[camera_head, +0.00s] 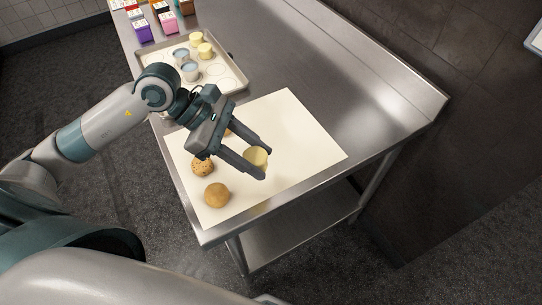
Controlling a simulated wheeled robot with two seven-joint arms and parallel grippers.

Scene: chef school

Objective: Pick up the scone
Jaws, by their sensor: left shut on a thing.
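My left gripper (254,165) is over a cream sheet on the steel table, with its two fingers on either side of a pale yellow scone (257,156). It is shut on this scone. The fingers and the gripper body hide part of the scone. I cannot tell from this single view how far it is above the sheet. My right gripper is not in view.
A brown round bun (217,195) and a chocolate-chip cookie (203,167) lie on the cream sheet (310,150). A tray (234,75) behind holds yellow pieces and blue-topped cups. Coloured boxes (143,30) stand at the back. The steel table (330,75) is clear at right.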

